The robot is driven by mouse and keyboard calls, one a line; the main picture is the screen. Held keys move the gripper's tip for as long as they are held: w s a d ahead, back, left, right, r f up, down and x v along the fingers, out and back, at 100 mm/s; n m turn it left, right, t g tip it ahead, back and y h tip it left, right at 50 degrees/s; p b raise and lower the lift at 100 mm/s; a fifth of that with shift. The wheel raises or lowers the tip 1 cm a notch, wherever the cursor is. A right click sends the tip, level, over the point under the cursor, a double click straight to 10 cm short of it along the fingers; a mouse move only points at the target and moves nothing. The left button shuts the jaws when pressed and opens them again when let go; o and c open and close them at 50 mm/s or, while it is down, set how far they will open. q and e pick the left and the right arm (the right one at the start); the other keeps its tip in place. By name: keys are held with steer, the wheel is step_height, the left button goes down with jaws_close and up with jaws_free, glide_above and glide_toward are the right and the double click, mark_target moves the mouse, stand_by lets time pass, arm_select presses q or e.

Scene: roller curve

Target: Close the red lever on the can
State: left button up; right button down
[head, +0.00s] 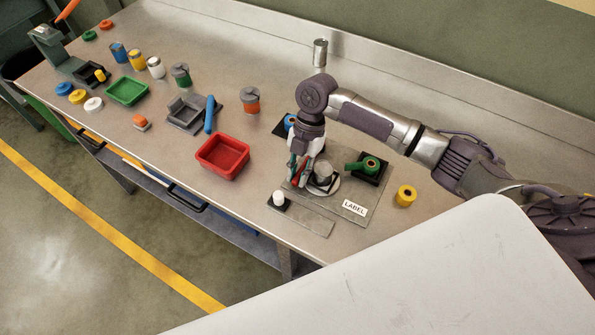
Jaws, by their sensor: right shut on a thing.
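A silvery can (323,172) stands on a round pale base on a grey plate at the right part of the bench. My right gripper (300,168) reaches down from above, just left of the can. Its fingers are shut on the red lever (291,162), of which only a small red part shows among the fingers. The fingers and wrist hide most of the lever, so its exact angle cannot be told. My left gripper is not in view.
A green clamp-like part (369,165) on a black block and a yellow ring (405,195) lie right of the can. A white label (354,208) lies in front. A red tray (222,156) and a black block with a white cap (279,198) are left.

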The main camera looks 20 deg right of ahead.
steer(key=c, duration=1)
jaws_free()
steer(key=shift+c, duration=0.2)
steer(key=v, duration=1.2)
steer(key=shift+s, duration=0.1)
